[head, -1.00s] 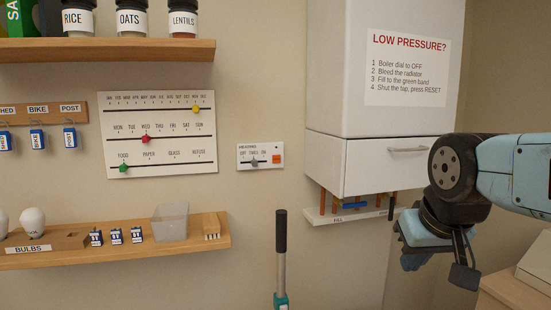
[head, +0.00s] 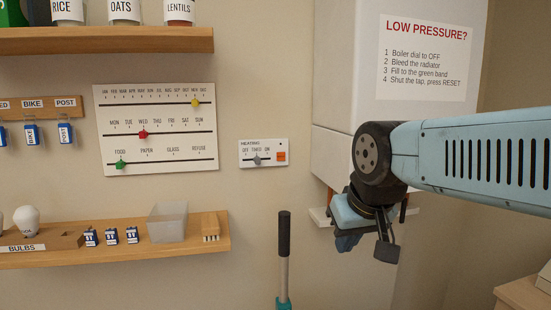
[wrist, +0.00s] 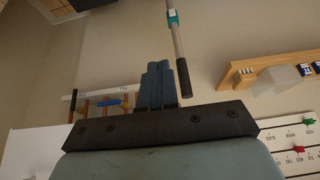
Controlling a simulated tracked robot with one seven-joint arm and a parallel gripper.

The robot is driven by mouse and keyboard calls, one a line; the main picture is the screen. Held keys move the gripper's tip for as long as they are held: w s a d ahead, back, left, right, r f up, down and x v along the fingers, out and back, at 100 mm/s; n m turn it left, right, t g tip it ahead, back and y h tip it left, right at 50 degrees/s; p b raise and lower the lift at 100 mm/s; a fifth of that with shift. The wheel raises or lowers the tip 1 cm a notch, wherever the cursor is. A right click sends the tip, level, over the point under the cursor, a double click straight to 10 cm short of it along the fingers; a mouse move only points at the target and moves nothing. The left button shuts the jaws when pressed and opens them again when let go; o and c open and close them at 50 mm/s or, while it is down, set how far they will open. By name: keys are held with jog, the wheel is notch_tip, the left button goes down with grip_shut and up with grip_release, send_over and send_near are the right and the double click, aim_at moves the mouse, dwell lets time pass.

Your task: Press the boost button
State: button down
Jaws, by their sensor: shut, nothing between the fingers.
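The heating panel (head: 263,153) is a small white plate on the wall in the head view, with a grey slider (head: 257,160) near TIMED. An orange button (head: 281,156) sits at its right end; its lettering is too small to read. My gripper (head: 347,243) is to the right of and below the panel, apart from it, in front of the boiler's underside. In the wrist view its blue fingers (wrist: 158,82) are together with nothing between them. The heating panel is not seen in the wrist view.
A black-handled pole (head: 284,235) stands below the panel. The white boiler (head: 345,70) is to the right, a shelf (head: 120,248) with a bin and brush to the lower left, and a slider board (head: 157,130) to the left. The wall around the panel is clear.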

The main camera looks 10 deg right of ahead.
aim_at(285, 156)
jog(key=w+r+m+t+y, duration=0.1)
jog(key=w+m, duration=0.4)
jog(key=w, duration=1)
jog(key=w+r+m+t+y, duration=0.2)
jog(key=w+r+m, duration=0.3)
jog(key=w, duration=1.1)
jog(key=shift+a+m+y, duration=0.35)
jog(key=shift+m+y, duration=0.05)
jog(key=shift+m, duration=0.1)
jog(key=shift+w, duration=4.3)
jog(key=shift+w, duration=0.2)
jog(key=shift+w+r, duration=0.1)
jog(key=shift+w, duration=0.15)
